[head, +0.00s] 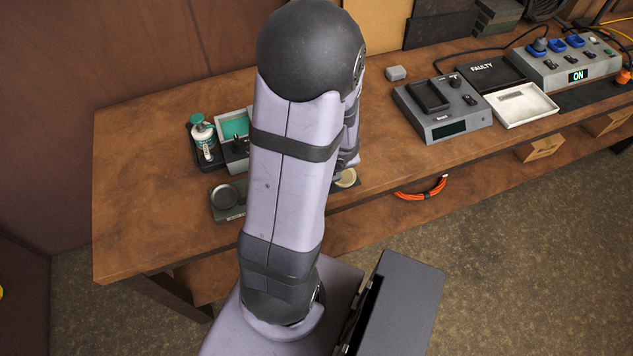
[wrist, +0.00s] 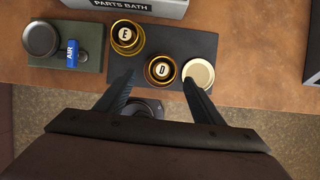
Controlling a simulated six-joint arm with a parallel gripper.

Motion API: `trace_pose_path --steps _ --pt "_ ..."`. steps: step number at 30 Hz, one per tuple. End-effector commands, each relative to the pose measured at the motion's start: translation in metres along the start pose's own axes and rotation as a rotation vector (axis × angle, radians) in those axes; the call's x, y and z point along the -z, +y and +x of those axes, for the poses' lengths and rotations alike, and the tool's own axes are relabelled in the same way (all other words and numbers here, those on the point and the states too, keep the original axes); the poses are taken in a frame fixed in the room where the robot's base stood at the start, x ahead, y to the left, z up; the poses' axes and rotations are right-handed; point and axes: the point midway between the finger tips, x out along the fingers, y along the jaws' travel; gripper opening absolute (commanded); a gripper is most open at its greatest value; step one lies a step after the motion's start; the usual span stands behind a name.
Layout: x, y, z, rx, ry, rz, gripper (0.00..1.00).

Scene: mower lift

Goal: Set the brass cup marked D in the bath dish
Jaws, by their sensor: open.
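The brass cup marked D (wrist: 161,70) stands on a dark mat (wrist: 190,42) in the wrist view, its letter facing up. My gripper (wrist: 158,82) is open around the near side of the cup, with one finger to its left and one to its right; I cannot tell whether either touches. A grey box labelled PARTS BATH (wrist: 140,5) is cut off at the top of the wrist view. I cannot make out the bath dish for sure. In the head view my arm hides the cups and the gripper.
A brass cup marked E (wrist: 125,36) stands up and left of cup D. A cream round lid or disc (wrist: 199,72) sits close to its right, near my right finger. A green base with a dark dish (wrist: 40,38) and a blue AIR tag (wrist: 72,54) lies left.

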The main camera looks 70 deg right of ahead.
Motion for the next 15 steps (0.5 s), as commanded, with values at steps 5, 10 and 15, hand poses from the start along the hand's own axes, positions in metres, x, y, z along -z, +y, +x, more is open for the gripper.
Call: trace_pose_path --steps 5,10,15 --pt "0.000 0.000 0.007 0.001 0.000 -0.002 0.62" --pt "0.001 -0.001 0.018 0.001 0.001 0.000 0.62" --pt "0.002 -0.004 0.041 0.001 0.002 -0.001 0.62"
